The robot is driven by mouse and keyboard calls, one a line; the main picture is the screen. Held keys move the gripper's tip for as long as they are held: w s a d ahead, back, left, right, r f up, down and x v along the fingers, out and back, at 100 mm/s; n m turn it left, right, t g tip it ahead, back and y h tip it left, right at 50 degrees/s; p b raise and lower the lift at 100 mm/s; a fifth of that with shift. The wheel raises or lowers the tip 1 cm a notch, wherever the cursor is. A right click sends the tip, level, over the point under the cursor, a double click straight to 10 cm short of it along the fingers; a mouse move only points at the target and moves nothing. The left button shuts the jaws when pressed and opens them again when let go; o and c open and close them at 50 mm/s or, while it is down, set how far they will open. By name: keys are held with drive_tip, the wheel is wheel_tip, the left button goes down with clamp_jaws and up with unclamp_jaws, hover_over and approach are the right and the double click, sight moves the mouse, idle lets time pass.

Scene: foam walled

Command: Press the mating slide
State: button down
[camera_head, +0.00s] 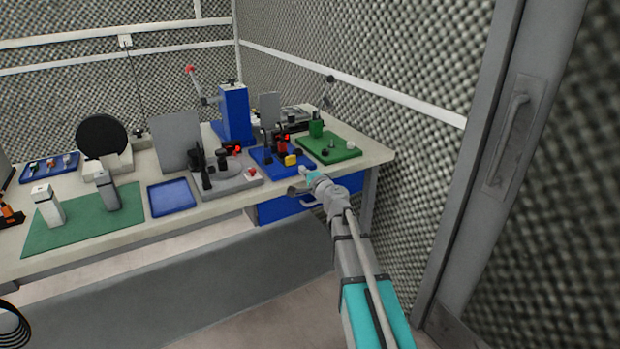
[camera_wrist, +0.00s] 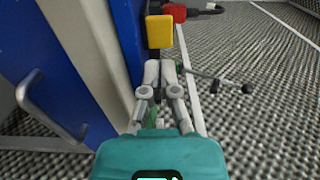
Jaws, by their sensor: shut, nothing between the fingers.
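A yellow block (camera_head: 290,160) sits at the front of a blue base plate (camera_head: 268,166) near the right end of the bench. I cannot tell for sure whether this block is the mating slide. In the wrist view the yellow block (camera_wrist: 160,30) is just beyond my fingertips. My gripper (camera_head: 296,188) is at the bench's front edge, in front of the blue plate. In the wrist view my gripper (camera_wrist: 163,68) has its fingers close together with nothing between them. Whether the fingertips touch the yellow block is unclear. A red part (camera_wrist: 175,11) with a dark plug shows behind the block.
A green plate (camera_head: 345,153) with green and white parts is to the right. A grey fixture (camera_head: 228,185) and an empty blue tray (camera_head: 171,197) are to the left. A blue press (camera_head: 236,115) stands behind. A blue drawer with a handle (camera_wrist: 33,92) is below the bench edge.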

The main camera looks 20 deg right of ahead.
sight(292, 161)
drive_tip(key=shift+x, duration=2.9)
drive_tip(key=shift+x, duration=1.6)
drive_tip(key=shift+r, duration=0.1)
drive_tip(key=shift+s, duration=0.5)
drive_tip(key=v, duration=1.3)
drive_tip(key=shift+s+d, duration=0.15)
drive_tip(key=shift+d, duration=0.05)
